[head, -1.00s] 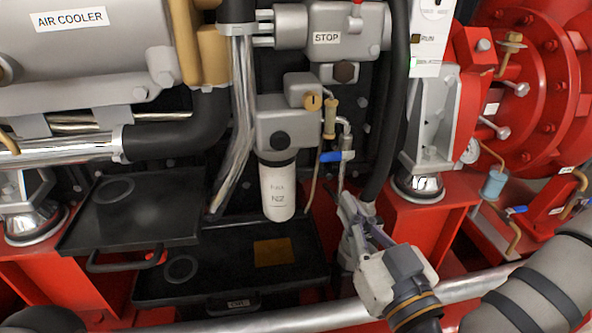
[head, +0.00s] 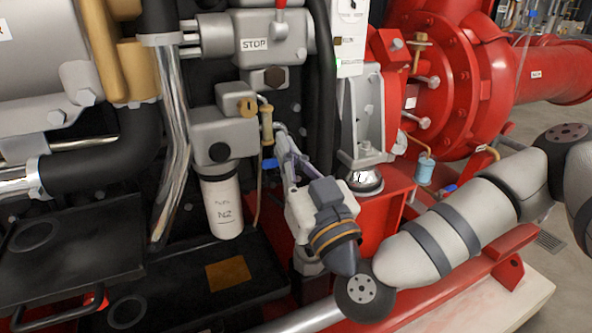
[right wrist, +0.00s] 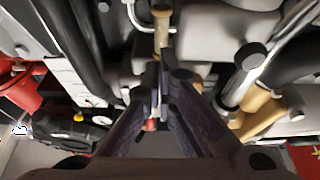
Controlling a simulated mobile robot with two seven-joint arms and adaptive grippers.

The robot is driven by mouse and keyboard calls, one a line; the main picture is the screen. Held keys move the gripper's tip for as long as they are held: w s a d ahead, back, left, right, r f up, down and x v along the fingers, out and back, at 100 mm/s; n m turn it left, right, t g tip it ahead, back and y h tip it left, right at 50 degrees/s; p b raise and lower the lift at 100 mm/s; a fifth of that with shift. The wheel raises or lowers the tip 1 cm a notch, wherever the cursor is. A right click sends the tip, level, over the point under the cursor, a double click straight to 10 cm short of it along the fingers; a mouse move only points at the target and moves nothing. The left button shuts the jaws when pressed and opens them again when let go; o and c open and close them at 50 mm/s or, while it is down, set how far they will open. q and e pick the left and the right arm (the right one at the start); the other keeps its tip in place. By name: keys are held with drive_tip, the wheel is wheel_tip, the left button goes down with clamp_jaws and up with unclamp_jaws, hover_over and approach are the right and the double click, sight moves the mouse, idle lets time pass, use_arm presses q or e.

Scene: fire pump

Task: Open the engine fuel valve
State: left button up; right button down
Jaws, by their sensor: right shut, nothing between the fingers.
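The engine fuel valve is most likely the small valve with a blue handle (head: 269,164) on the thin pipe right of the white fuel filter (head: 223,207). Only a short piece of the blue handle shows in the head view; my right gripper hides the rest. My right gripper (head: 283,136) reaches up from below, its fingertips at the pipe just right of the handle. Contact cannot be told. In the right wrist view its dark fingers (right wrist: 160,72) are together and empty, just below a brass fitting (right wrist: 162,22). My left gripper is out of view.
The STOP housing (head: 254,45) is above, with a black hose (head: 324,90) to the right of the valve. Black trays (head: 70,260) lie low on the left. A red frame (head: 385,205) and a small blue cup (head: 425,170) stand to the right.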

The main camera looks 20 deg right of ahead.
drive_tip(key=x, duration=0.3)
drive_tip(key=shift+w, duration=0.4)
wheel_tip(320, 180, down, 3)
drive_tip(key=shift+w+r+b, duration=0.15)
drive_tip(key=shift+r+b, duration=0.05)
drive_tip(key=shift+b, duration=0.5)
drive_tip(key=shift+f, duration=0.55)
drive_tip(key=shift+a+n, duration=0.1)
drive_tip(key=shift+n, duration=0.2)
drive_tip(key=shift+y+p, duration=0.4)
drive_tip(key=shift+a+f+n+p, duration=0.15)
drive_tip(key=shift+n+p, duration=0.4)
drive_tip(key=shift+n, duration=0.35)
